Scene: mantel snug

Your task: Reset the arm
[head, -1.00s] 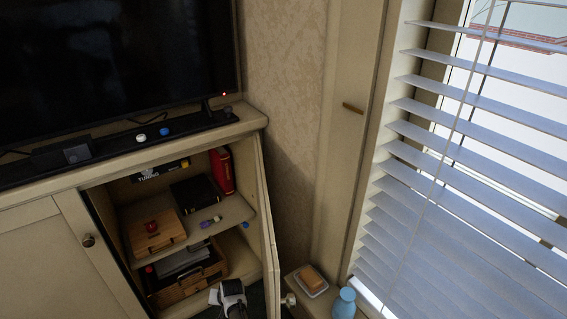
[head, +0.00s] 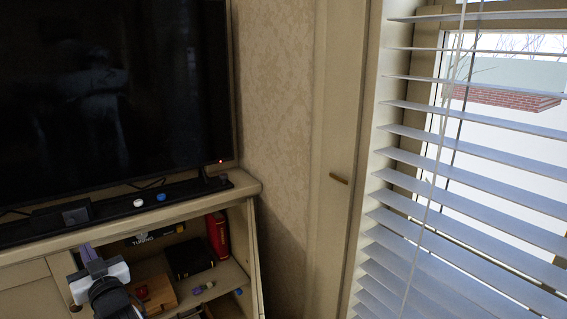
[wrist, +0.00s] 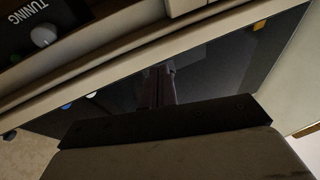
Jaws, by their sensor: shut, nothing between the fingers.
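My gripper (head: 86,250) shows at the lower left of the head view, raised in front of the cabinet's open compartment and below the TV. Its dark fingers are shut with nothing between them. In the wrist view the closed fingers (wrist: 160,85) point away from the dark palm bar. The wrist and arm hide part of the cabinet front and the left part of the compartment.
The open cabinet holds a wooden box (head: 157,296), a black book (head: 190,257) and a red book (head: 218,236). The TV (head: 110,95) stands on top, near a white knob-like item (head: 149,183) and a blue one (head: 209,181). Window blinds (head: 470,150) are at right.

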